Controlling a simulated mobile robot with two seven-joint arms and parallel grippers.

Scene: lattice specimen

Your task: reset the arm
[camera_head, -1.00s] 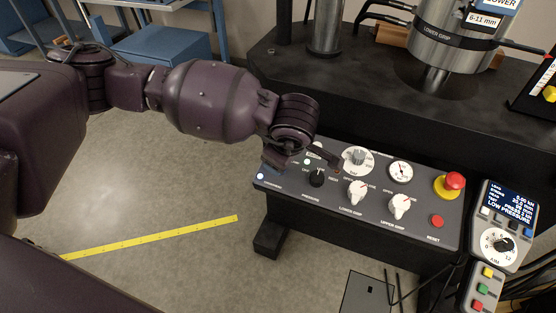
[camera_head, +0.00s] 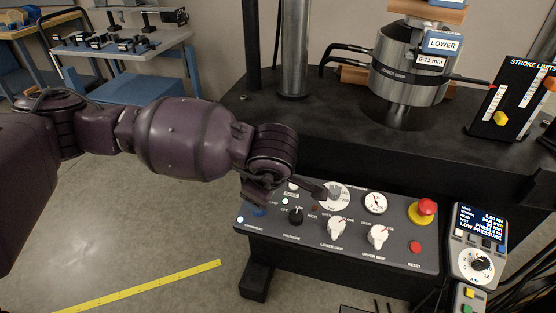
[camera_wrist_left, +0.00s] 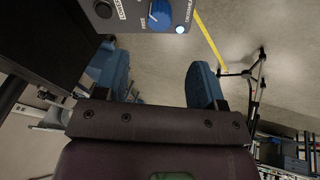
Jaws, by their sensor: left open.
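My left arm comes in from the left in the head view. Its gripper (camera_head: 288,198) hangs over the left end of the sloped control panel (camera_head: 340,256). In the left wrist view the two blue fingers of this gripper (camera_wrist_left: 157,80) are spread apart with nothing between them. Part of the panel with a blue knob (camera_wrist_left: 160,15) and a lit lamp (camera_wrist_left: 180,29) shows beyond the fingertips. I cannot tell from the head view whether a finger touches the panel. My right gripper is not in view.
The panel has a red stop button (camera_head: 427,207), a red reset button (camera_head: 415,247) and several knobs. A handset (camera_head: 480,240) reading LOW PRESSURE is at right. The test machine's steel lower grip (camera_head: 410,72) stands behind. Floor with yellow tape (camera_head: 140,285) is open at left.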

